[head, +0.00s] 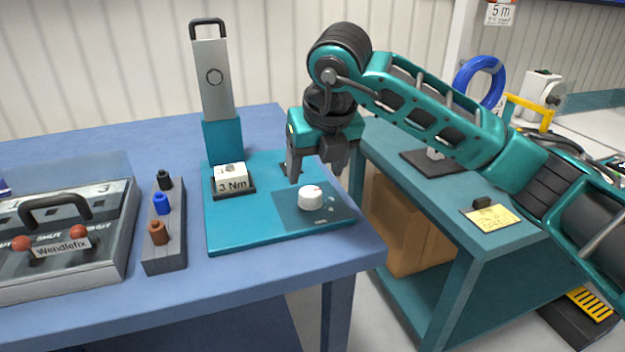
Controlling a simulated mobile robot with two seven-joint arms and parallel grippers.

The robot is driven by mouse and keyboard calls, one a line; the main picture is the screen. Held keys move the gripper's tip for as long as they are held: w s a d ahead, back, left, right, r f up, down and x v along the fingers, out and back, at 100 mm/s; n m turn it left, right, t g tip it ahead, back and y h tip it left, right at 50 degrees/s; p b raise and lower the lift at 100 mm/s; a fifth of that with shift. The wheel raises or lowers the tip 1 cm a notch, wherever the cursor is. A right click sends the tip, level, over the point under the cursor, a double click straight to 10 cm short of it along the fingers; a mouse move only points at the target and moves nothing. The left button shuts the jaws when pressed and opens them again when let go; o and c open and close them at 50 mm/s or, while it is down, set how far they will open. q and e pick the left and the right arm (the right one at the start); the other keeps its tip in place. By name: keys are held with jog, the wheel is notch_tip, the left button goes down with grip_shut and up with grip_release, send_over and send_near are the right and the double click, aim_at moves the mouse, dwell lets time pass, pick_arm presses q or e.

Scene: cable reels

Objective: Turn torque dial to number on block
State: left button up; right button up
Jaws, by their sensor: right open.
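A white torque dial (311,197) stands on a darker square of the teal board (240,233), at the board's right side. A small red mark shows on its top, and pale marks lie on the square beside it; I cannot read them. A white block (231,179) labelled "3 Nm" sits in a dark holder on the same board, left of the dial. My right gripper (315,178) points down just above and behind the dial, its fingers apart and empty. It appears not to touch the dial. My left gripper is not in view.
A tall grey and teal device (215,85) with a black handle stands at the board's back. A rack (165,225) with black, blue and brown knobs and a grey case (65,235) marked "Wendelfix" stand left. A second teal bench (450,215) with a yellow note is at right.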

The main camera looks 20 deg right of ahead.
jog(key=v, duration=0.6)
jog(key=shift+r, duration=0.3)
jog(key=shift+s, duration=0.2)
